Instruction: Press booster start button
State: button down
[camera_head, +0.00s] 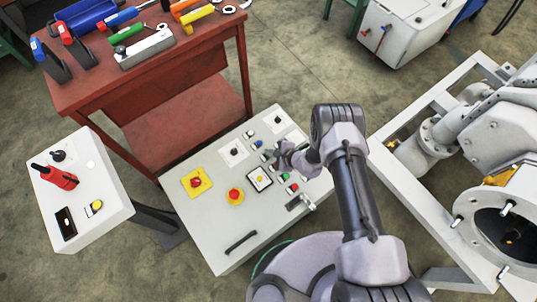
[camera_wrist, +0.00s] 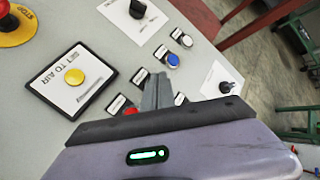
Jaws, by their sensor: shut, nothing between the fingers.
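The control panel (camera_head: 215,215) has several small buttons with labels too small to read, so I cannot tell which one is the booster start button. My gripper (camera_head: 270,156) is low over the panel's button rows, its fingers shut and empty. In the wrist view the closed fingers (camera_wrist: 157,88) point down among the buttons. A blue button (camera_wrist: 173,60) and a white button (camera_wrist: 187,41) lie just beyond them. Other buttons are hidden behind the fingers and gripper body. Contact with a button cannot be told.
A yellow button (camera_wrist: 74,76) on a "SET TO AIR" plate and a red emergency knob (camera_head: 235,195) sit left of my gripper. Black rotary switches (camera_wrist: 137,9) stand nearby. A red workbench (camera_head: 180,80) with tools stands behind; a white machine frame (camera_head: 410,200) is right.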

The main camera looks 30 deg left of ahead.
jog(key=shift+f+b, duration=0.35)
jog(key=shift+f, duration=0.05)
dwell(0.6)
dwell(0.3)
jog(key=shift+r+p, duration=0.65)
jog(key=shift+r, duration=0.2)
jog(key=shift+r, duration=0.1)
jog(key=shift+r+p, duration=1.95)
jog(key=shift+r, duration=0.45)
